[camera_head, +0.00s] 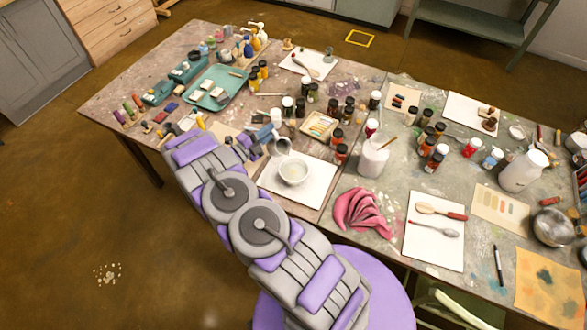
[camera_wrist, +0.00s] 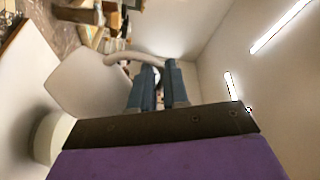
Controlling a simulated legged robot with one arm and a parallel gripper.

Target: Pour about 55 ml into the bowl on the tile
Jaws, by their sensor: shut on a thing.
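A white bowl (camera_head: 293,175) sits on a white tile (camera_head: 318,190) near the front edge of the table. Its inside looks pale; I cannot tell how much liquid it holds. My gripper (camera_head: 266,135) is shut on the handle of a small light grey jug (camera_head: 281,147), just behind and left of the bowl. In the wrist view, my blue fingers (camera_wrist: 160,87) close on the jug's curved handle, and the pale jug body (camera_wrist: 88,88) is to their left. The jug appears tilted with its mouth near the bowl. No stream of liquid is visible.
A white plastic container (camera_head: 372,158) with a brush stands right of the tile, near dark paint bottles (camera_head: 341,150). A pink cloth (camera_head: 362,210) lies at the front right. A teal tray (camera_head: 218,90) is at the back left.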

